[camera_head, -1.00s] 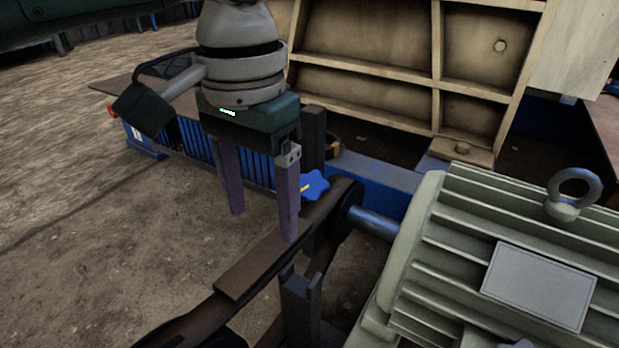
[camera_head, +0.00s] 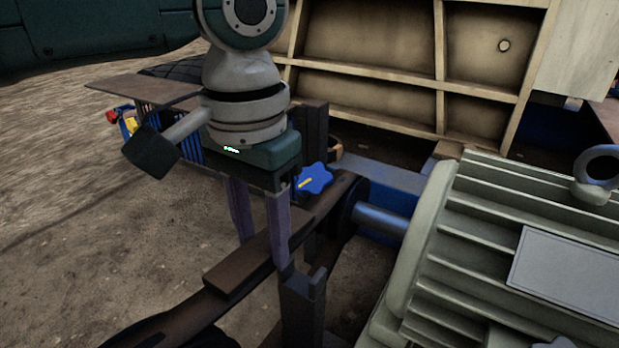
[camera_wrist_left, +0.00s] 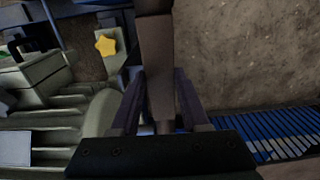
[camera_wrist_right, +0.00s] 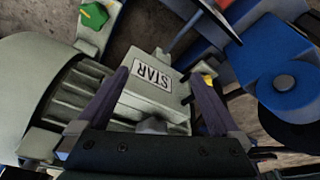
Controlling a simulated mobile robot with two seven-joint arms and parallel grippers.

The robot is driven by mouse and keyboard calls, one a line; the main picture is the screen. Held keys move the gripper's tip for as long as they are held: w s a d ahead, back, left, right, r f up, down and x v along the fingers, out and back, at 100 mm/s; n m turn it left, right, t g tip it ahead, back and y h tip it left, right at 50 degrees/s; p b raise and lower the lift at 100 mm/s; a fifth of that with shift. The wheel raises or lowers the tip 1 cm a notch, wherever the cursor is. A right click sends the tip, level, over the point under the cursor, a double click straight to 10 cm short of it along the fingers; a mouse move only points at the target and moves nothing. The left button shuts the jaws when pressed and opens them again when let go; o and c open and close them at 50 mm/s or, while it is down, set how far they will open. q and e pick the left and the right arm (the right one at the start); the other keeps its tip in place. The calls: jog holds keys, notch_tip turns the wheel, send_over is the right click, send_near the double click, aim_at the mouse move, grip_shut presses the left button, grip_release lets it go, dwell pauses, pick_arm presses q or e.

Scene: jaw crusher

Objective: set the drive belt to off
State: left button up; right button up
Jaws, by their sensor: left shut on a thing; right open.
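The dark brown drive belt (camera_head: 327,205) runs from the motor-side pulley down to the lower left in the head view. A flat brown strip (camera_head: 232,268) lies along it; I cannot tell whether it is part of the belt. My left gripper (camera_head: 263,248) points down there, shut on a brown bar-like piece that runs between its fingers in the left wrist view (camera_wrist_left: 160,75); its fingers partly hide the grip. A blue star-shaped knob (camera_head: 313,180) with a yellow mark is just right of the gripper. My right gripper (camera_wrist_right: 160,90) is open, with nothing visibly held.
The grey finned motor (camera_head: 500,250) fills the right, with a lifting eye (camera_head: 597,170) on top. A dark forked post (camera_head: 302,300) stands beside the belt. A ribbed tan panel (camera_head: 385,60) is behind. In the right wrist view, a grey box labelled STAR (camera_wrist_right: 152,75) lies ahead.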

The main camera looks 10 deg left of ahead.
pick_arm(q)
grip_shut()
dwell(0.9)
